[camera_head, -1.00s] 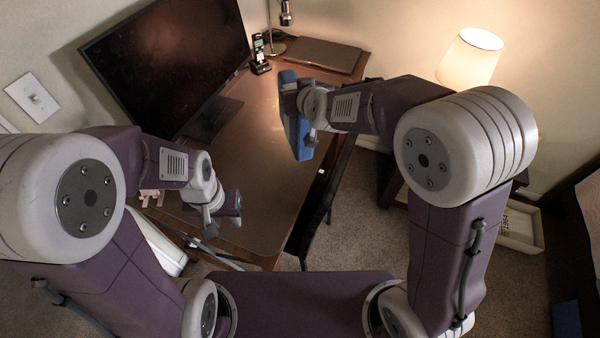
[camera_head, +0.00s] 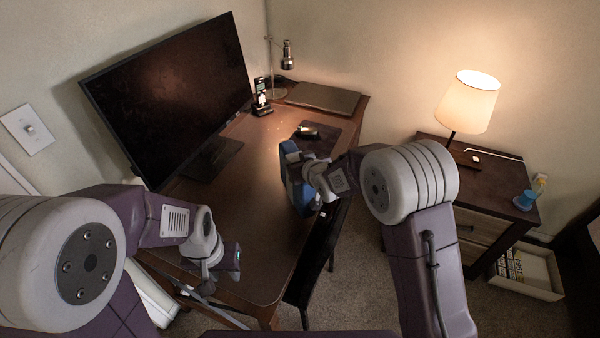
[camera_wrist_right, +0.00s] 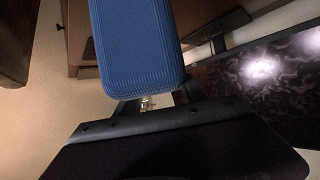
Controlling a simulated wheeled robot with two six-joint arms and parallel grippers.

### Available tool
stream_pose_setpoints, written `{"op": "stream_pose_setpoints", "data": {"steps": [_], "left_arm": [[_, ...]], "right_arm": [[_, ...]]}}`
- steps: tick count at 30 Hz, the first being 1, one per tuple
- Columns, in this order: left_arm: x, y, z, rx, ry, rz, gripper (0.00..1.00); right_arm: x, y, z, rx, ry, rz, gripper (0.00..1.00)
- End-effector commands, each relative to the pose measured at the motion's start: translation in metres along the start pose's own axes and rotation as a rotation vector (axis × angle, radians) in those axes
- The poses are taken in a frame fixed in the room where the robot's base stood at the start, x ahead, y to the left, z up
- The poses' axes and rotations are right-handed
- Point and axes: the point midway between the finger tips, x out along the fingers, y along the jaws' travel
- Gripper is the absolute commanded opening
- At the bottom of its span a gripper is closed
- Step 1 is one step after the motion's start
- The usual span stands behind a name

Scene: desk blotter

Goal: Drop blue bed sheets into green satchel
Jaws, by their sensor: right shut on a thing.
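The blue bed sheets (camera_head: 296,185) look like a folded, ribbed blue block with rounded corners. My right gripper (camera_head: 312,178) is shut on them and holds them over the right part of the brown desk. In the right wrist view the blue bed sheets (camera_wrist_right: 135,45) fill the upper middle. My left gripper (camera_head: 232,262) is low over the near left part of the desk. Its fingers are too small and dark to show whether they are open. I cannot make out a green satchel in either view.
A large monitor (camera_head: 175,90) stands at the left of the desk (camera_head: 245,215). A phone (camera_head: 262,98), a lamp (camera_head: 288,55), a closed laptop (camera_head: 322,97) and a dark mat (camera_head: 340,128) are at the back. A nightstand (camera_head: 440,160) with a lit lamp (camera_head: 466,103) stands right.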

Motion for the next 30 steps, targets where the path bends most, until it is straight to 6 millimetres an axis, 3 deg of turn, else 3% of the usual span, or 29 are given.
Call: {"op": "stream_pose_setpoints", "data": {"steps": [8, 15, 27, 28, 30], "left_arm": [[-0.002, 0.0, 0.0, 0.0, 0.0, 0.0, 0.36], [-0.001, 0.0, 0.0, 0.0, 0.0, 0.0, 0.36], [0.004, 0.0, 0.001, 0.0, 0.0, 0.0, 0.36], [0.003, 0.0, 0.0, 0.0, 0.0, 0.0, 0.36], [0.002, 0.0, 0.0, 0.0, 0.0, 0.0, 0.36]], "right_arm": [[0.011, 0.013, 0.004, 0.0, 0.004, -0.001, 0.0], [0.029, 0.013, 0.036, 0.0, 0.001, -0.001, 0.0], [0.032, 0.013, 0.042, -0.001, 0.004, -0.001, 0.0], [0.031, 0.013, 0.042, -0.001, 0.001, -0.001, 0.53], [0.031, 0.013, 0.042, -0.001, 0.001, -0.001, 0.69]]}}
